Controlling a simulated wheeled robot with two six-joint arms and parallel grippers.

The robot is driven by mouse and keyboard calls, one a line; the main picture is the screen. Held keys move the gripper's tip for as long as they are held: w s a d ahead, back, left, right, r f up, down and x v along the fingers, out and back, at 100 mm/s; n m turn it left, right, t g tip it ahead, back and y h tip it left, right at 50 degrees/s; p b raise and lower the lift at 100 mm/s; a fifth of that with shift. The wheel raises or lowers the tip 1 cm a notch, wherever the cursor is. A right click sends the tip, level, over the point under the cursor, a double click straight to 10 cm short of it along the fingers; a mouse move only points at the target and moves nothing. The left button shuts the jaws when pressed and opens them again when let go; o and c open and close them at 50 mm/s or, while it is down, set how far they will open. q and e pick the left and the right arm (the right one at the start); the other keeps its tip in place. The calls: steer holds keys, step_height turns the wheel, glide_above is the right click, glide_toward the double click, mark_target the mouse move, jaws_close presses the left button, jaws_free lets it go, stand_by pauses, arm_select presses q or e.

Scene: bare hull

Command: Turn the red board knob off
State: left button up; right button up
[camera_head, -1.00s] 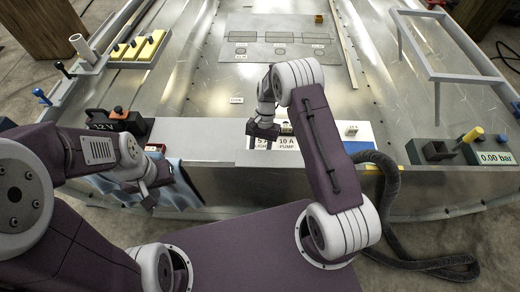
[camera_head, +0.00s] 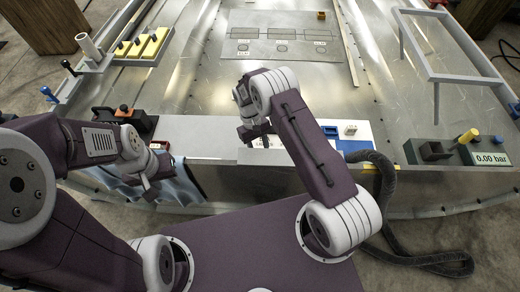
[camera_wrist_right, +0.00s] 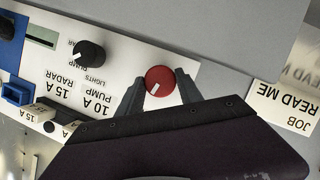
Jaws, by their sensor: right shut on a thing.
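The red knob (camera_wrist_right: 160,79) sits on the white switch board (camera_wrist_right: 125,75) in the right wrist view, its white pointer line toward the lower left. My right gripper (camera_wrist_right: 159,95) has one finger on each side of the knob and is shut on it.
A black knob (camera_wrist_right: 89,54) and a blue part (camera_wrist_right: 16,93) share the board. A "READ ME" card (camera_wrist_right: 285,108) lies right of it in the wrist view. A pressure box (camera_head: 460,151) and a dark hose (camera_head: 390,215) are at the right.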

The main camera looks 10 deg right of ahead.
steer(key=shift+n, duration=0.6)
steer(key=o, duration=1.4)
steer(key=shift+c, duration=0.2)
steer(key=p+v, duration=0.1)
steer(key=v, duration=0.8)
steer(key=shift+a+p, duration=0.25)
steer(key=shift+p, duration=0.05)
steer(key=shift+s, duration=0.1)
